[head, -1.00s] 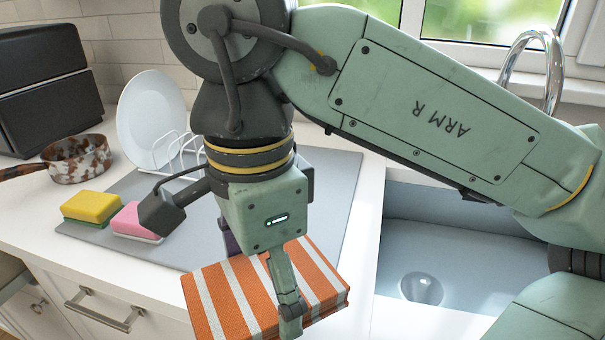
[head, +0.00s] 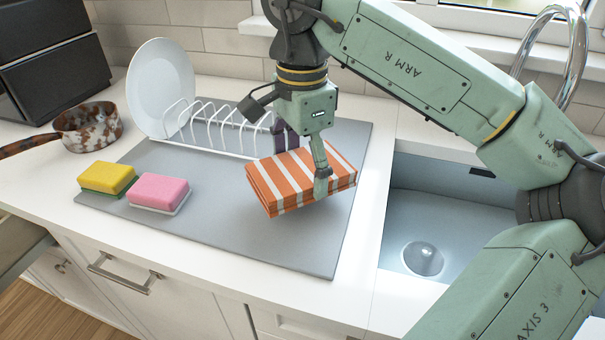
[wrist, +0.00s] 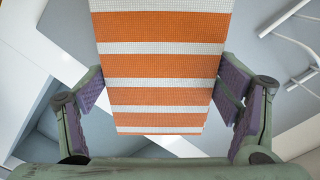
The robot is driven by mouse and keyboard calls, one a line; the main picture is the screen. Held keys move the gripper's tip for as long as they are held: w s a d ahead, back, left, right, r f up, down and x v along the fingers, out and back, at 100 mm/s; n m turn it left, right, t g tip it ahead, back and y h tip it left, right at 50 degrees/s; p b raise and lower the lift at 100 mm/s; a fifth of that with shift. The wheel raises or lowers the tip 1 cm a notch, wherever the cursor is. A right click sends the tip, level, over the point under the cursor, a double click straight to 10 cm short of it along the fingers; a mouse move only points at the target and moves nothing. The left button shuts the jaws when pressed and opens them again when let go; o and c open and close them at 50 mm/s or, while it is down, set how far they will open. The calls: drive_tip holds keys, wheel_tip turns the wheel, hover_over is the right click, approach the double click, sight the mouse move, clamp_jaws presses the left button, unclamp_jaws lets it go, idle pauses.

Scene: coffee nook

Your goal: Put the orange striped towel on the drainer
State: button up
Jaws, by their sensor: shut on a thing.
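The orange and white striped towel (head: 290,180) is a folded block, slightly tilted, over the right part of the flat grey drainer (head: 240,235). My gripper (head: 305,163) points down and is shut on the towel, one finger on the near side and the other on the far side. A shadow lies under the towel; its gap to the drainer looks small, and I cannot tell if a corner touches. In the wrist view the towel (wrist: 160,68) fills the space between the purple finger pads.
A white wire rack (head: 215,130) with a white plate (head: 160,85) stands at the drainer's back. A yellow sponge (head: 107,178) and a pink sponge (head: 158,193) lie at its left. The sink (head: 450,215) is to the right. The drainer's front middle is clear.

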sight(302, 183)
wheel_tip(302, 183, down, 3)
drive_tip(key=shift+r+p, duration=0.1)
drive_tip(key=shift+p, duration=0.45)
drive_tip(key=shift+f, duration=0.35)
drive_tip(key=shift+f, duration=0.1)
drive_tip(key=shift+f+b, duration=0.15)
drive_tip(key=shift+b, duration=0.2)
drive_tip(key=o, duration=1.1)
wheel_tip(302, 183, up, 13)
drive_tip(key=shift+f+b, duration=0.2)
drive_tip(key=shift+b, duration=0.15)
